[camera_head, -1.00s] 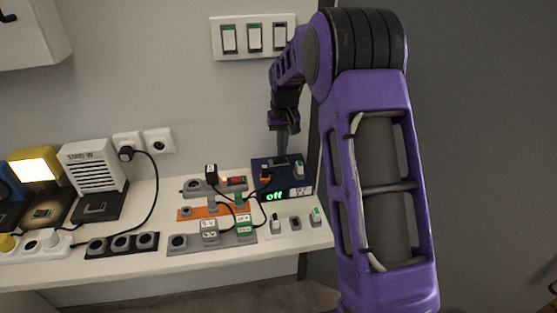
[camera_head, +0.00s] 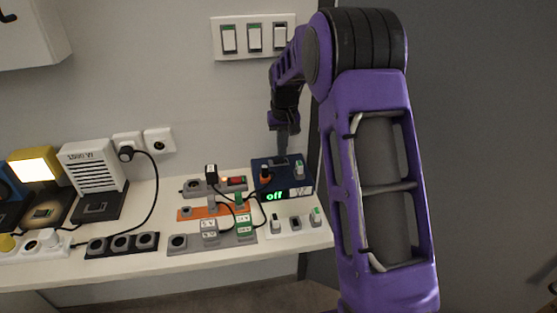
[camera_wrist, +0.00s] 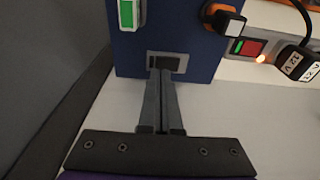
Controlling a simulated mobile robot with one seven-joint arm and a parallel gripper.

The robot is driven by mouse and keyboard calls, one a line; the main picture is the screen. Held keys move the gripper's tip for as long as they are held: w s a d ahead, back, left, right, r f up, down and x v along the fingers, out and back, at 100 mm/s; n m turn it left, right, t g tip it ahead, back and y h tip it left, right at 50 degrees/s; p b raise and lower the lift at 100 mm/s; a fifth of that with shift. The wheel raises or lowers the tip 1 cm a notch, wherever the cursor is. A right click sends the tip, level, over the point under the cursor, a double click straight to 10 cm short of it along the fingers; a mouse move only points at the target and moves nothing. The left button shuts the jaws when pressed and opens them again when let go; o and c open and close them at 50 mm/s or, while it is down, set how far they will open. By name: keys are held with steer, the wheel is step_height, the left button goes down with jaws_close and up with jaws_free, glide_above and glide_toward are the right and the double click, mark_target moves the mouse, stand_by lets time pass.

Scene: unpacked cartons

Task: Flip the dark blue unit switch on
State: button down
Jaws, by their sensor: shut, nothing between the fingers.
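The dark blue unit (camera_head: 262,183) stands at the right end of the white shelf in the head view, and its green display reads "off". In the wrist view the dark blue unit (camera_wrist: 190,22) fills the upper middle. Its black rocker switch (camera_wrist: 168,63) sits in a grey frame near the edge closest to my fingers. My gripper (camera_wrist: 160,78) is shut and empty, with its fingertips right at the switch; I cannot tell whether they touch it. In the head view my gripper (camera_head: 283,152) points down at the unit's back part, and its fingertips partly hide the switch.
Cables and adapters crowd the shelf (camera_head: 180,257) to the left. A wall panel with three switches (camera_head: 254,38) hangs above.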

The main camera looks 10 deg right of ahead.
mark_target(282, 160)
steer(key=shift+f+b, duration=0.45)
steer(key=shift+f, duration=0.4)
stand_by(0.4)
steer(key=shift+r, duration=0.1)
steer(key=shift+r+p, duration=2.7)
steer(key=shift+r, duration=0.75)
